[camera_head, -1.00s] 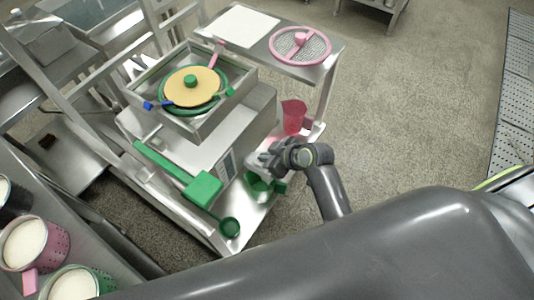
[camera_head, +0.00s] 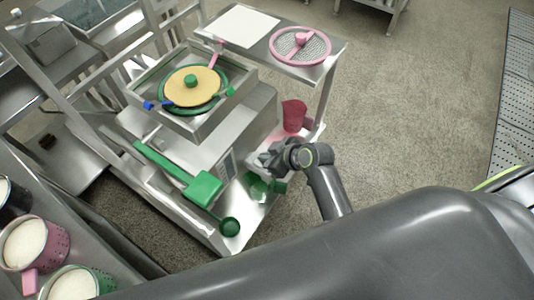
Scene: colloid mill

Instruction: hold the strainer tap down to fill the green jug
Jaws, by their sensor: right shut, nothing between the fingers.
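My right gripper (camera_head: 262,160) is shut and empty, in front of the mill beside its lower ledge. A green jug (camera_head: 258,189), partly hidden, stands on the ledge just below the gripper. I cannot tell whether they touch. A round green-rimmed strainer (camera_head: 221,84) with a tan disc and green knob sits in a steel basin on top. Pink, blue and green handles show around it. The strainer tap itself cannot be made out clearly; the gripper may hide it. My left gripper is not in view.
A red-pink jug (camera_head: 294,115) stands farther back on the ledge. A pink mesh lid (camera_head: 300,46) and a white sheet (camera_head: 241,27) lie on the upper shelf. A green lever with a block (camera_head: 203,188) sticks out in front. Filled pots stand lower left.

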